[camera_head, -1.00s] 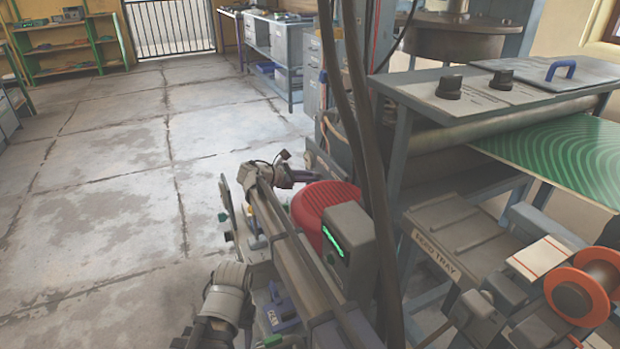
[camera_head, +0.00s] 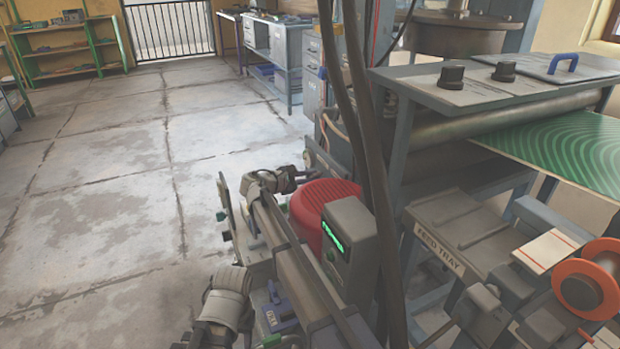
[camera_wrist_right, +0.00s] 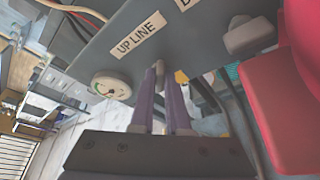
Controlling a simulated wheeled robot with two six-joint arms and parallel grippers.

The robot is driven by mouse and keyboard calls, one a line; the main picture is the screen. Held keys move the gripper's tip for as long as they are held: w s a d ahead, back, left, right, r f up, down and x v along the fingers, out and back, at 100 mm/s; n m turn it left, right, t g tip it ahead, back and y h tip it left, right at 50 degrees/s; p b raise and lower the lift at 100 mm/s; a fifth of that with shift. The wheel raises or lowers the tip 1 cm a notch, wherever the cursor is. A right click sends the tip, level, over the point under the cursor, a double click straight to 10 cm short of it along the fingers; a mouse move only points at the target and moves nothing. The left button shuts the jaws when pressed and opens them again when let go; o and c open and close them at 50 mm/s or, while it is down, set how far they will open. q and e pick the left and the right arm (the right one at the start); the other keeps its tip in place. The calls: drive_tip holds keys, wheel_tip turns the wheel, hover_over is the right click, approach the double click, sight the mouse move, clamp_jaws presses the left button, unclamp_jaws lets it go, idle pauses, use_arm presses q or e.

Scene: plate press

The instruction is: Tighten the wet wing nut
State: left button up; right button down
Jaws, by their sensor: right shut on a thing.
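My right gripper (camera_head: 312,175) reaches the side of the press beside a red round housing (camera_head: 322,205), and its tips are hard to make out in the head view. In the right wrist view, the purple fingers of the right gripper (camera_wrist_right: 157,74) are close together just below the "UP LINE" label (camera_wrist_right: 138,42). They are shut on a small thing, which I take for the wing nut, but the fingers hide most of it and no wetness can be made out. My left gripper is not in view.
A pressure gauge (camera_wrist_right: 111,85) is left of the fingers, and a grey fitting (camera_wrist_right: 250,36) is to their right. Dark hoses (camera_head: 365,140) hang in front of the press. The feed tray (camera_head: 455,235) stands at right. The floor (camera_head: 100,200) at left is clear.

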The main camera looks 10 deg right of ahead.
drive_tip(key=shift+w+d+r, duration=0.1)
drive_tip(key=shift+d, duration=0.2)
drive_tip(key=c, duration=1)
unclamp_jaws()
drive_tip(key=shift+o, duration=0.5)
drive_tip(key=shift+a+r, duration=0.1)
drive_tip(key=shift+a, duration=0.15)
drive_tip(key=p+v, duration=0.2)
drive_tip(key=v, duration=0.5)
drive_tip(key=shift+s+a, duration=0.25)
drive_tip(key=shift+a, duration=0.1)
